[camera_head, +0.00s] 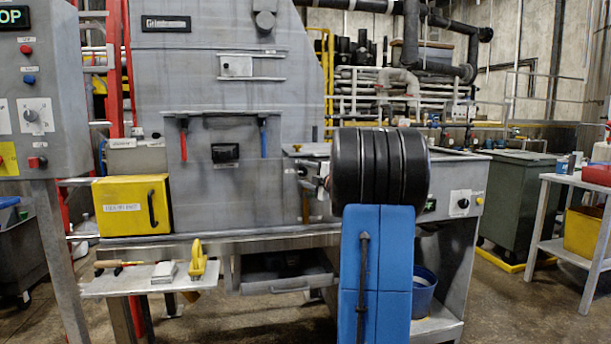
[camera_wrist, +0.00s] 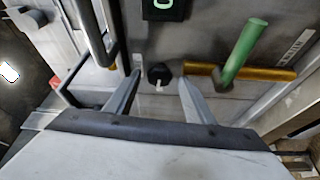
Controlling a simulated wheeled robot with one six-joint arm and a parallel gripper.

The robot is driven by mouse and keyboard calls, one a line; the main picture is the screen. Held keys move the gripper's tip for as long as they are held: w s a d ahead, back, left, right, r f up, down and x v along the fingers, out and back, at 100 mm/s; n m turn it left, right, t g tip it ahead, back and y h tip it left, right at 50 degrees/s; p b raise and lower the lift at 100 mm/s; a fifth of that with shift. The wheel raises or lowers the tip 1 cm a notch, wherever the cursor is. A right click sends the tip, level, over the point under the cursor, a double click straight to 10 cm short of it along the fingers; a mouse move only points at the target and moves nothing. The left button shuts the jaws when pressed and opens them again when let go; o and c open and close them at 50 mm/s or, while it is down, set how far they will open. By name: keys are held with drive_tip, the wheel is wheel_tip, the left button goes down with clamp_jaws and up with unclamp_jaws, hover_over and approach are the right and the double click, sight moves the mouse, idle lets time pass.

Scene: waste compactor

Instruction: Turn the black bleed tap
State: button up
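My gripper (camera_wrist: 160,78) is open in the wrist view, its two pale fingers spread apart. A small black round fitting with a white pointer, which looks like the black tap (camera_wrist: 157,71), shows between the fingertips against a grey panel. I see no contact between either finger and it, and how far beyond the tips it lies is hard to tell. In the head view my own arm blocks the middle of the machine, and I cannot make out the gripper or this tap there.
To the right in the wrist view, a green lever (camera_wrist: 243,48) crosses a brass pipe (camera_wrist: 270,74) near the right finger. A black display (camera_wrist: 165,8) with a green digit is above.

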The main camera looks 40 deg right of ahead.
drive_tip(key=s+a, duration=0.2)
drive_tip(key=s, duration=1.5)
drive_tip(key=shift+a+f, duration=0.35)
drive_tip(key=shift+a, duration=0.05)
drive_tip(key=w+a+m+g+h, duration=0.2)
drive_tip(key=w+a+m+h, duration=0.15)
drive_tip(key=a+m, duration=0.35)
drive_tip(key=s+a+f+m+g+h, duration=0.1)
drive_tip(key=s+a+f+m+g, duration=0.15)
drive_tip(key=a, duration=0.35)
drive_tip(key=s+a+f+m+g, duration=0.1)
drive_tip(key=a+f+m, duration=0.15)
drive_tip(key=a, duration=0.35)
drive_tip(key=s+a+f+m+g+y, duration=0.1)
drive_tip(key=s+a+f+g+y, duration=0.2)
drive_tip(key=s+a+f, duration=0.7)
drive_tip(key=s+a+f+m+g+y, duration=0.2)
drive_tip(key=s+a+f+g+y, duration=0.2)
drive_tip(key=s+a+f, duration=0.6)
drive_tip(key=s+a+g, duration=0.1)
drive_tip(key=s+a, duration=0.2)
drive_tip(key=a, duration=0.4)
drive_tip(key=shift+s+f, duration=0.15)
drive_tip(key=shift+f, duration=0.1)
drive_tip(key=shift+d, duration=0.1)
idle(1.0)
